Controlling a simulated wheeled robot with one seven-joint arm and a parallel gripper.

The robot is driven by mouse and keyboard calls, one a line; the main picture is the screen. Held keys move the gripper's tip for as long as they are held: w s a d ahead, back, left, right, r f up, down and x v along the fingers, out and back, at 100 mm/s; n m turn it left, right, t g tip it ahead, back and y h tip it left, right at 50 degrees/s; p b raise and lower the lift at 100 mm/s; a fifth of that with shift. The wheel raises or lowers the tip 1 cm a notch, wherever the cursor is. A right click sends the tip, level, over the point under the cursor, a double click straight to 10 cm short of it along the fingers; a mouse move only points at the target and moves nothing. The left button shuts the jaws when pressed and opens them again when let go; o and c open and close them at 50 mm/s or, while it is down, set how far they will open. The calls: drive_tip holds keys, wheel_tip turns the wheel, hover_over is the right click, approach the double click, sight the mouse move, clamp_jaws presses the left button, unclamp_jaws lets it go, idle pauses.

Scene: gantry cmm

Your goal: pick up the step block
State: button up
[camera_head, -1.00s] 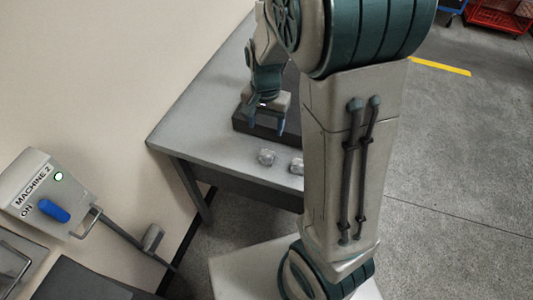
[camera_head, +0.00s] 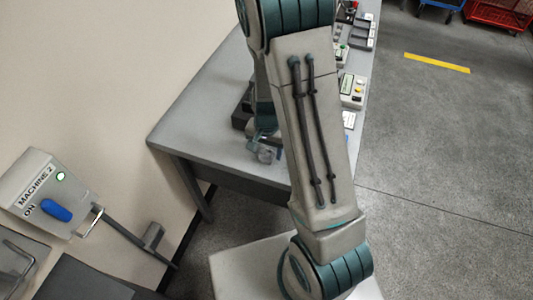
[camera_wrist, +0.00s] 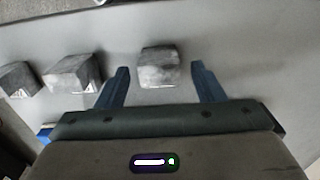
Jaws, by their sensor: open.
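Several small grey metal blocks lie in a row on the table in the wrist view. One block (camera_wrist: 158,67) sits between the two blue fingertips of my gripper (camera_wrist: 160,72), with a gap on each side. A second block (camera_wrist: 72,73) and a third (camera_wrist: 18,79) lie to the left, outside the fingers. I cannot tell for sure which is the step block. My gripper is open and holds nothing. In the head view my gripper (camera_head: 264,143) is low over the table's near edge, at a shiny block (camera_head: 265,154). My arm hides the rest.
The grey table (camera_head: 195,120) is bare at its left. A dark slab (camera_head: 241,117) lies behind my gripper, partly hidden. Boxes and devices (camera_head: 352,90) line the right edge. A wall panel (camera_head: 48,195) with a blue handle is at left.

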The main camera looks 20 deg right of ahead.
drive_tip(key=shift+f, duration=0.45)
drive_tip(key=c, duration=1.2)
drive_tip(key=shift+o, duration=0.2)
drive_tip(key=shift+r, duration=0.15)
